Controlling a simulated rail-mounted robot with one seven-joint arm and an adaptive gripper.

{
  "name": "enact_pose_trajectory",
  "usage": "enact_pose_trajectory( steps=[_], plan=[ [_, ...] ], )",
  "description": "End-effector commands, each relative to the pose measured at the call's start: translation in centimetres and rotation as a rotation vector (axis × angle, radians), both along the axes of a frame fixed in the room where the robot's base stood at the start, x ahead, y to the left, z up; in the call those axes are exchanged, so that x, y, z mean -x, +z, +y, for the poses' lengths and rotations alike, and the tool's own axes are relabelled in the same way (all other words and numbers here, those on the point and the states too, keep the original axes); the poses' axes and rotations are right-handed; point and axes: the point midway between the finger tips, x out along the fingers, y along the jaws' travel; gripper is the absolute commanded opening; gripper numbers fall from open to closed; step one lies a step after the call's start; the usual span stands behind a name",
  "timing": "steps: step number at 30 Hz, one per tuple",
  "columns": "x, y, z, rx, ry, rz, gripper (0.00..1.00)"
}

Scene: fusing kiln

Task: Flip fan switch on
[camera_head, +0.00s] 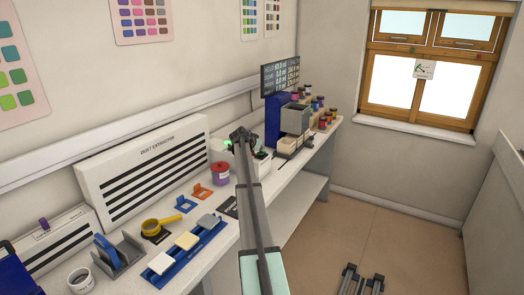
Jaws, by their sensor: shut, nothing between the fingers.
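My arm reaches up from the bottom middle of the view, over the workbench. My gripper (241,137), small and dark at the arm's far end, appears shut and empty. It is in front of the back wall, right of the dust extractor (143,165), a white louvred panel with a printed label. A small green glow (228,143) shows just left of the gripper; I cannot tell what it belongs to. A purple piece (43,223) sits on a smaller white louvred unit (58,242) at far left. No part is clearly labelled as the fan switch, and I cannot tell its position.
A monitor (280,74), a grey box (295,118) and several jars stand farther right. The floor (400,235) at right is largely clear.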

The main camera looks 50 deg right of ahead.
Motion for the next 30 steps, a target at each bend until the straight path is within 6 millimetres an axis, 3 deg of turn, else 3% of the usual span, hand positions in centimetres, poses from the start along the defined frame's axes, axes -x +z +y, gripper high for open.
enact_pose_trajectory(
  steps=[4,17,26,30],
  plan=[
    [0.2,-0.7,0.9,-0.012,-0.002,0.003,0.00],
    [0.2,-0.5,1.0,-0.013,-0.003,0.002,0.00],
    [0.1,3.8,1.8,-0.005,0.003,-0.002,0.00],
    [0.6,5.1,4.6,-0.004,0.006,-0.003,0.00]
  ],
)
